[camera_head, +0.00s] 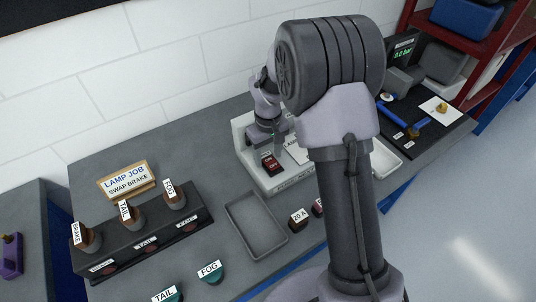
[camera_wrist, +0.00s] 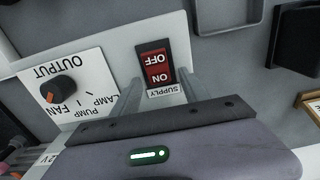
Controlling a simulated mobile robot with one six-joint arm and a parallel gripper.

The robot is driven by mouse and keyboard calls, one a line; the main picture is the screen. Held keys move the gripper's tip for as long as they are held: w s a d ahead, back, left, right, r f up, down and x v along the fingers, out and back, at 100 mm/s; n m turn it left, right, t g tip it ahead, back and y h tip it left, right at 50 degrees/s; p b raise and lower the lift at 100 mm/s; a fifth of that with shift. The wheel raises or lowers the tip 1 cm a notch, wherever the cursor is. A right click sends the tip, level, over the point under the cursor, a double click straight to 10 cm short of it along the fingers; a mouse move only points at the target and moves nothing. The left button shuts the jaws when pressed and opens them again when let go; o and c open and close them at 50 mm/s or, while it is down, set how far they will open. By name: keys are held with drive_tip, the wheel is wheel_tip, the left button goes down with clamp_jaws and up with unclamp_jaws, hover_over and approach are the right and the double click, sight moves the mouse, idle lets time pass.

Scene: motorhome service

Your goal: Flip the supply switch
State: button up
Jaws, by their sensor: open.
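The supply switch (camera_wrist: 157,67) is a red rocker in a black frame, marked OFF and ON, with a SUPPLY label below it in the wrist view. It also shows on the white unit in the head view (camera_head: 270,163). My gripper (camera_wrist: 158,92) is open, with its two grey fingers on either side of the SUPPLY label, close to the switch. I cannot tell whether they touch the panel. In the head view my wrist is above the switch and the fingers are hard to make out. Which way the rocker is tipped is unclear.
An OUTPUT knob (camera_wrist: 62,88) sits beside the switch. An empty grey tray (camera_head: 257,226) lies in front of the white unit. A rack of labelled lamps (camera_head: 145,243) stands at left, with a LAMP JOB sign (camera_head: 127,180) behind it. A black mat with tools (camera_head: 425,120) lies at right.

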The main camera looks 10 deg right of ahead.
clamp_jaws()
drive_tip(key=t+b, duration=0.1)
drive_tip(key=b, duration=0.2)
drive_tip(key=shift+f, duration=0.35)
drive_tip(key=t+b, duration=0.1)
drive_tip(key=b, duration=0.1)
drive_tip(key=shift+s+d+y+b, duration=0.1)
drive_tip(key=shift+s+y+b, duration=0.1)
drive_tip(key=shift+y+b, duration=0.15)
drive_tip(key=b, duration=0.1)
drive_tip(key=t+b, duration=0.1)
drive_tip(key=b, duration=0.1)
drive_tip(key=shift+s+r+y, duration=0.15)
drive_tip(key=shift+s+y, duration=0.1)
drive_tip(key=shift+s+r+t+b, duration=0.1)
drive_tip(key=shift+r+t+b, duration=0.3)
drive_tip(key=shift+b, duration=0.3)
unclamp_jaws()
